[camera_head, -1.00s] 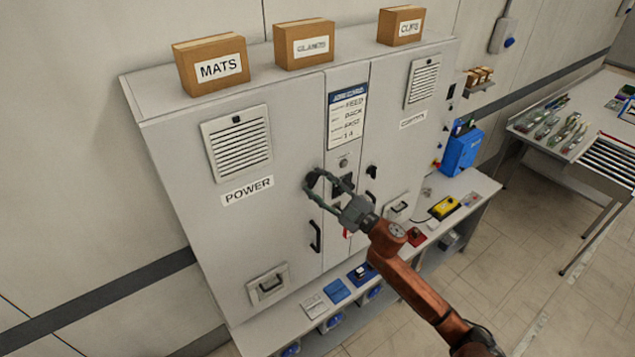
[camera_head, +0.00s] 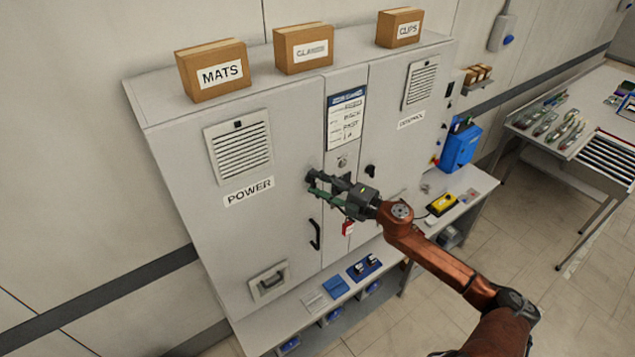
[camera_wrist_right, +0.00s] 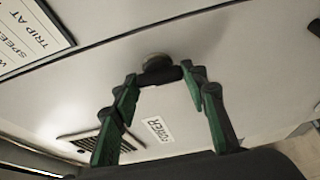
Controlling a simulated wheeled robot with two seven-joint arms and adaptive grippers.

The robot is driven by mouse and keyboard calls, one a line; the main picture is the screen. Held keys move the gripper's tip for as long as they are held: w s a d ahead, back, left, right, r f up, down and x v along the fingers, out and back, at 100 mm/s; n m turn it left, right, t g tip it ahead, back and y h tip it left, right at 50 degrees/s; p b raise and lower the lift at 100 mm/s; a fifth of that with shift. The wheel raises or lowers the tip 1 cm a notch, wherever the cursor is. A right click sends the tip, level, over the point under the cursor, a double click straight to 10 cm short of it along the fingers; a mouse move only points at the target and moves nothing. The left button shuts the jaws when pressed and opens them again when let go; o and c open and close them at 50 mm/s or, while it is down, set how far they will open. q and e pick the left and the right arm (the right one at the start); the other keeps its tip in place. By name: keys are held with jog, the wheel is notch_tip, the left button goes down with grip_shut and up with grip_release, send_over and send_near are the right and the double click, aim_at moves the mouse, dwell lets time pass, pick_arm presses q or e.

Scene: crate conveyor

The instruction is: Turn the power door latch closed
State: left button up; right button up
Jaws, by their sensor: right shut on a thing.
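The power door (camera_head: 190,160) is the left grey cabinet door, with a POWER label (camera_head: 248,191). It sits flush in the cabinet front. My right gripper (camera_head: 312,182) is at its latch, near the door's right edge, above the black door handle (camera_head: 315,234). In the right wrist view the dark latch (camera_wrist_right: 160,73) lies between the green-sided fingertips, and the right gripper (camera_wrist_right: 162,78) is shut on it. In the head view the fingers cover most of the latch, so its exact angle is hard to tell. My left gripper is out of view.
Boxes marked MATS (camera_head: 211,70), one with a blurred label (camera_head: 303,47), and CLIPS (camera_head: 400,28) stand on the cabinet top. The right door has its own dark latch (camera_head: 370,171). A red tag (camera_head: 347,228) hangs below my gripper. A shelf (camera_head: 400,240) with small items runs along the front.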

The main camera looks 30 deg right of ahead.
dwell(0.3)
jog(key=o, duration=1.2)
jog(key=shift+c, duration=0.2)
jog(key=v, duration=1.2)
